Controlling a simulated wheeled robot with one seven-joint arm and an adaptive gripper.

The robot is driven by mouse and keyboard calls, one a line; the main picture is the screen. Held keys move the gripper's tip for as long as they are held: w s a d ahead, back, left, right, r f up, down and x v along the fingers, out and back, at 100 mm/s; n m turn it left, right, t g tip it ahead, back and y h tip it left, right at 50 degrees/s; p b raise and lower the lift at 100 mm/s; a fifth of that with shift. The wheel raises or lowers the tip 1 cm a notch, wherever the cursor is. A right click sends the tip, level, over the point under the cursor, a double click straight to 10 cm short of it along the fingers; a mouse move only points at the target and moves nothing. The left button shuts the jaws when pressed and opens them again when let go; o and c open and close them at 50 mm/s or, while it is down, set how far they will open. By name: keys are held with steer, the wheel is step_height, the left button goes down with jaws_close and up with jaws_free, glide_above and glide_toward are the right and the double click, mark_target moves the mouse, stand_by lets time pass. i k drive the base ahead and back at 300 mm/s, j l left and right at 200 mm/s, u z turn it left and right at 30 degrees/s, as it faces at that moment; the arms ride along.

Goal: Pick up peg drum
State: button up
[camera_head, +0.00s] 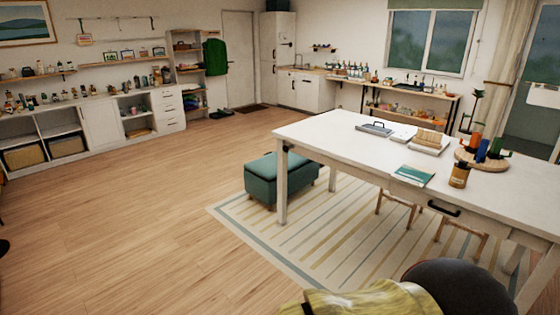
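On the right part of the white table (340,146) stands a round wooden base (467,156) with upright pieces in orange, blue and green on it. This may be the peg drum, but it is too small to be sure. An amber jar with a pale label (459,175) stands just in front of it. My gripper is not in view.
A teal bench (283,178) stands by the table's left end on a striped rug (262,232). Wooden stools (462,238) sit under the table. A dark rounded seat with yellow cloth (375,302) is at the bottom. Open wooden floor (130,220) lies left.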

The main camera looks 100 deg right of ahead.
mark_target(458, 177)
steer(key=z, duration=4.9)
steer(key=i+j+u, duration=0.15)
steer(key=i+j, duration=0.15)
steer(key=i, duration=0.6)
steer(key=i+j+u, duration=0.1)
steer(key=i, duration=0.8)
steer(key=i+j+u, duration=0.15)
steer(key=i, duration=0.75)
